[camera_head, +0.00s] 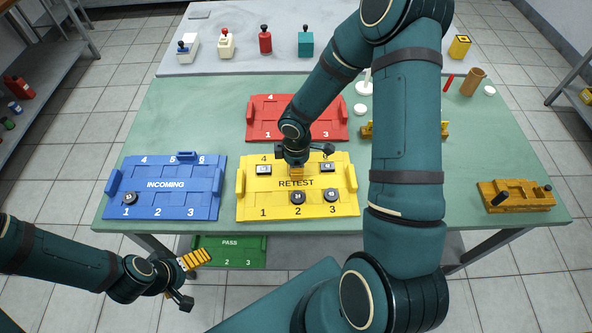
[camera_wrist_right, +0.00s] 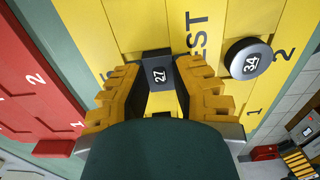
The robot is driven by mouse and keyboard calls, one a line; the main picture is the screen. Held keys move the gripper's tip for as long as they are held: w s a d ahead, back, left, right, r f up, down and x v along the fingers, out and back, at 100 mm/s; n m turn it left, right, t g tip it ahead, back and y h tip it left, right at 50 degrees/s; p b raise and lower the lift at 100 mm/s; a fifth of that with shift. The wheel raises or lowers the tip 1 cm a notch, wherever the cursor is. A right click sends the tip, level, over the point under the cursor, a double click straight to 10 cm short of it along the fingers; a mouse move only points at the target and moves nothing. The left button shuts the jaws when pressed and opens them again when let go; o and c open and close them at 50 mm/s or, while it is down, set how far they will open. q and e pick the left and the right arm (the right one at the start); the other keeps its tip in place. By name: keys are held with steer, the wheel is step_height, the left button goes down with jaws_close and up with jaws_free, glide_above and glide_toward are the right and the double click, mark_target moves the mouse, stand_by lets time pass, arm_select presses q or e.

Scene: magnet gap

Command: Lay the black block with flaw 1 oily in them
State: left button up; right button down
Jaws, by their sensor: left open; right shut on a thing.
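My right gripper (camera_head: 296,170) is over the middle of the yellow RETEST tray (camera_head: 285,210). In the right wrist view its yellow fingers (camera_wrist_right: 160,78) are shut on a dark block (camera_wrist_right: 159,76) labelled 27, close above the tray. I cannot tell whether the block touches the tray. The puck labelled 34 (camera_wrist_right: 248,60) shows in the wrist view. My left gripper (camera_head: 192,276) is open and empty, low at the left.
The blue INCOMING tray (camera_head: 165,205) holds a round puck (camera_head: 130,199) at slot 1. A red tray (camera_head: 270,116) lies behind the yellow one. A green PASS tray (camera_head: 229,258) is below the table top. A wooden rack (camera_head: 515,199) stands at right.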

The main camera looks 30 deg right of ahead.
steer(key=shift+r+p, duration=1.7)
steer(key=shift+r, duration=0.7)
